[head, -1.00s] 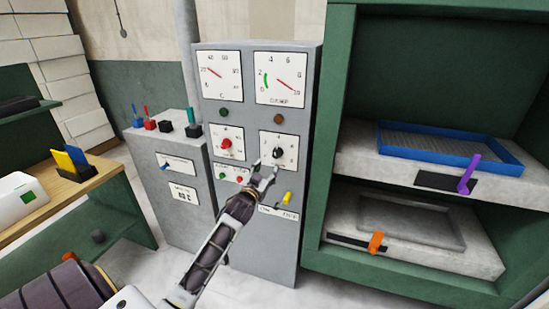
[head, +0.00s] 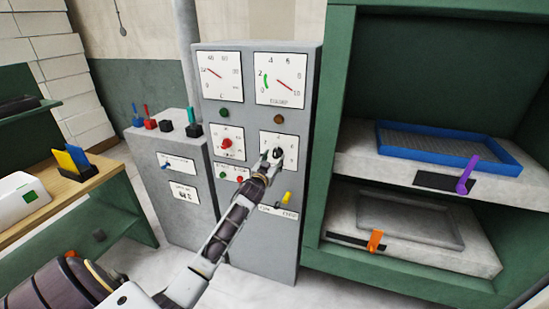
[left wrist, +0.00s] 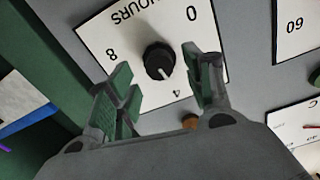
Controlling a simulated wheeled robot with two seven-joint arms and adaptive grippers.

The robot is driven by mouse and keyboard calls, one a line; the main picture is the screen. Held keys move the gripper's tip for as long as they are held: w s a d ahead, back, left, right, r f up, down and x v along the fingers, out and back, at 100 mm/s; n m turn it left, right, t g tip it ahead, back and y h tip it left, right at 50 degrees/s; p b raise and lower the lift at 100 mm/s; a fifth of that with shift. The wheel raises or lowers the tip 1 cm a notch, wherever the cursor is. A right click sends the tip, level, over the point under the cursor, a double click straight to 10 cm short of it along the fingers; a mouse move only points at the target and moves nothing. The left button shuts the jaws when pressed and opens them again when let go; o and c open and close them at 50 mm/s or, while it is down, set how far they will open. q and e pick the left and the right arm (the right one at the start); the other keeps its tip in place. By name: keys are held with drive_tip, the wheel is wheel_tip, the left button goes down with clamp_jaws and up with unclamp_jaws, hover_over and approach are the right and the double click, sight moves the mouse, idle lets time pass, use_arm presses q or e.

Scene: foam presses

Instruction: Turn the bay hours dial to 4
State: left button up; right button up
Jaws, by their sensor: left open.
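The bay hours dial is a white plate (left wrist: 135,85) marked HOURS, 0, 4 and 8, with a black knob (left wrist: 160,60); it appears upside down in the left wrist view. The knob's white mark points roughly toward the 4. In the head view the knob (head: 279,152) is on the grey cabinet's right side, partly hidden by my left gripper (head: 270,159). My left gripper is open, and its two fingers (left wrist: 164,80) stand apart in front of the plate, one to each side of the knob. I see no contact with the knob. My right gripper is not in view.
A red knob (head: 226,143) sits left of the dial, a brown lamp (head: 278,119) above it and a yellow lever (head: 286,198) below. The green press frame (head: 325,150) stands close on the right. A lower grey box (head: 178,212) with several levers stands left.

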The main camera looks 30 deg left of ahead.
use_arm(q)
drive_tip(key=shift+x, duration=0.95)
drive_tip(key=c, duration=1)
drive_tip(key=shift+m, duration=0.4)
drive_tip(key=shift+m+p, duration=0.4)
drive_tip(key=shift+m, duration=0.2)
